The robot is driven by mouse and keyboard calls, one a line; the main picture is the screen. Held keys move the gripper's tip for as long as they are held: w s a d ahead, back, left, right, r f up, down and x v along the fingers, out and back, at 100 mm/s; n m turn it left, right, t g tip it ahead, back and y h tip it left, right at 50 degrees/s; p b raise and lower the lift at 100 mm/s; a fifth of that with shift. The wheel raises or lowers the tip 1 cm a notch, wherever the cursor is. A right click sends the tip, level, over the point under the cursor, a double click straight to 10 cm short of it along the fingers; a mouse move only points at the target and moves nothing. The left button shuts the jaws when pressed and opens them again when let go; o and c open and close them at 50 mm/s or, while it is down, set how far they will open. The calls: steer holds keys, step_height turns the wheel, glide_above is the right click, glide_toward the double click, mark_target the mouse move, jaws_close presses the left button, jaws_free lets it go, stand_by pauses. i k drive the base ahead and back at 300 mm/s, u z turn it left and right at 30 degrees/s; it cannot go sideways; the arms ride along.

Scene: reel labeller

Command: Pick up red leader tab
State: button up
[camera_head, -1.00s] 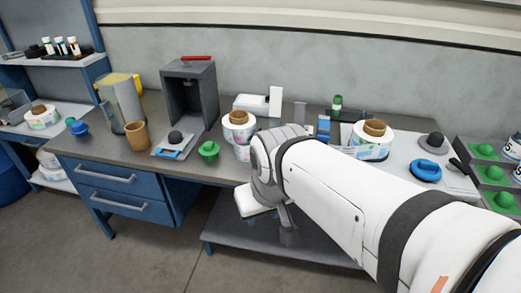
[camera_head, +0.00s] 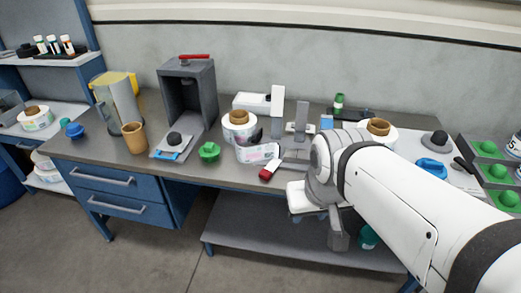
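A small red tab (camera_head: 266,173) shows near the front edge of the bench, beside the front reel of labels. It lies at the end of a grey part of the labeller (camera_head: 295,157). A white reel with a brown core (camera_head: 239,126) stands just behind the front label strip (camera_head: 258,153). My gripper (camera_head: 338,238) is at the end of my white arm, in front of the bench edge, to the right of and below the red tab and apart from it. My wrist hides most of the gripper, so its opening does not show.
A grey press (camera_head: 188,95) with a red bar on top stands at the back left. A green knob (camera_head: 208,151) and a brown cup (camera_head: 134,137) are left of the tab. Another reel (camera_head: 379,128) is partly behind my arm. A lower shelf (camera_head: 250,230) lies under the bench.

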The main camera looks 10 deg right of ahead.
mark_target(265, 174)
steer(key=u, duration=0.05)
steer(key=i, duration=0.95)
steer(key=z, duration=0.05)
